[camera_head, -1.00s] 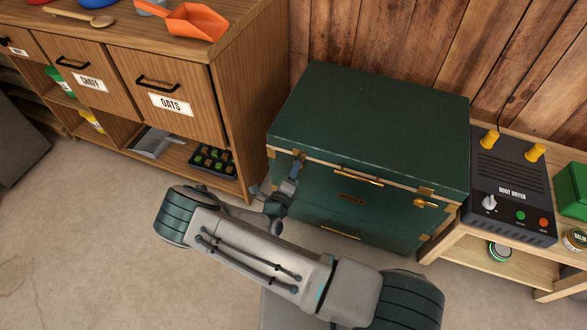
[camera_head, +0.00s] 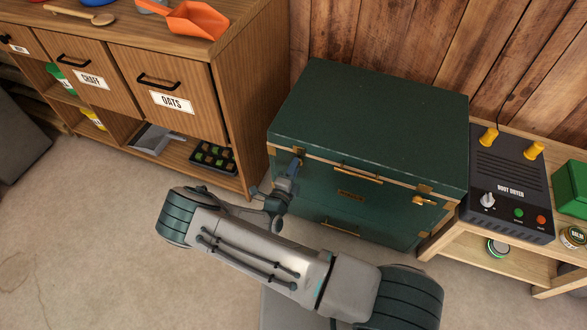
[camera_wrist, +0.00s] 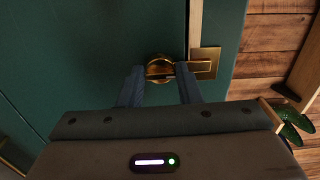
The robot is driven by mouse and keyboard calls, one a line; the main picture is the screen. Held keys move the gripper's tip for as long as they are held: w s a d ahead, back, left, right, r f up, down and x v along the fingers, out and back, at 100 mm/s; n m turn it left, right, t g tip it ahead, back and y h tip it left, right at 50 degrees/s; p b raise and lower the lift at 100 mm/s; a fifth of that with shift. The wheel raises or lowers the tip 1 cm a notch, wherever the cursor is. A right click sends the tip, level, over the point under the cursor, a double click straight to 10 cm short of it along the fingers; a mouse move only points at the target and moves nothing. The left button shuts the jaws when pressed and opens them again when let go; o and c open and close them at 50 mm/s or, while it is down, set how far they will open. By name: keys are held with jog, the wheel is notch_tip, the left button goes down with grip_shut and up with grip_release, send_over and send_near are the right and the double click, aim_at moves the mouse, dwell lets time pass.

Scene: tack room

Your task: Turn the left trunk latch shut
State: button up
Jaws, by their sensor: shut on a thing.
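The green trunk (camera_head: 375,105) stands against the wood wall with its lid down. Its left latch is a brass piece on the front near the left corner; in the wrist view the latch (camera_wrist: 160,68) shows as a round brass knob beside a square brass plate (camera_wrist: 205,63). My gripper (camera_wrist: 161,73) is shut on the latch, one finger on each side of it. In the head view my gripper (camera_head: 293,165) reaches the trunk's front left, and my arm hides most of the left latch. The right latch (camera_head: 425,200) is in plain view at the right front corner.
A wooden cabinet (camera_head: 235,105) with labelled drawers stands close on the left. A low wooden bench with a boot dryer (camera_head: 510,185) stands close on the right. The floor (camera_head: 90,230) at the left front is clear.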

jog(key=o, duration=1)
jog(key=p+v, duration=0.1)
jog(key=v, duration=1.3)
jog(key=shift+w, duration=0.1)
